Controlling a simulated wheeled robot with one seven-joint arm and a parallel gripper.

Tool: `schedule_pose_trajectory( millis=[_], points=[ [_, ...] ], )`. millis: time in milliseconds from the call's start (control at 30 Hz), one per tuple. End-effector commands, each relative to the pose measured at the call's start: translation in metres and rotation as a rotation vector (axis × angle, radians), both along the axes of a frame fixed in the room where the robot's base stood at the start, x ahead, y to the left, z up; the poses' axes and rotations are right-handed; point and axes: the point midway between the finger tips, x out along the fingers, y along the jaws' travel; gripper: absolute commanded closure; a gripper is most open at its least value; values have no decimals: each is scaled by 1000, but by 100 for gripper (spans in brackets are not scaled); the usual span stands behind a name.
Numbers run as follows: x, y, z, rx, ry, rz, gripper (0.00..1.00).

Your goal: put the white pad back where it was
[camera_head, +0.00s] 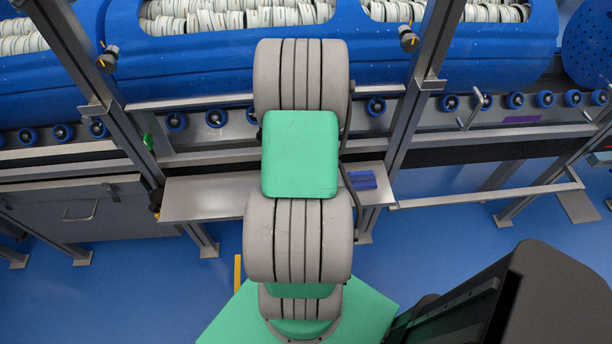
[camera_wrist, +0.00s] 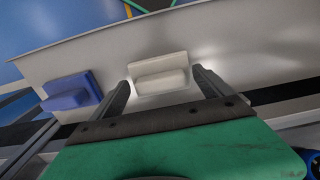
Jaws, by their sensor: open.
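The white pad (camera_wrist: 160,66) lies on the grey metal shelf (camera_wrist: 235,45) in the wrist view, by the shelf's edge. My gripper (camera_wrist: 161,80) is open, with one dark finger to the left of the pad and one to the right. The fingers do not appear to press on it, though I cannot tell how far down they reach. In the head view my arm hides the white pad and my gripper. A blue pad (camera_wrist: 70,92) sits left of the white pad; it also shows in the head view (camera_head: 361,180) on the shelf (camera_head: 212,199), right of my arm.
Grey metal posts (camera_head: 425,60) stand on both sides of my arm. A grey cabinet (camera_head: 75,215) is at the left. Blue floor (camera_head: 440,240) is open at the right.

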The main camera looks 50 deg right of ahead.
Motion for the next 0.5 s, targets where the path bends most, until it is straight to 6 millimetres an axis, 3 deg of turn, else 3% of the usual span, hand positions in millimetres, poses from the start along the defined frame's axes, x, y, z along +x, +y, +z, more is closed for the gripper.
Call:
schedule_pose_trajectory(
  millis=[500],
  points=[
    [0, -1, 108, -2, -2, 0, 10]
  ],
)
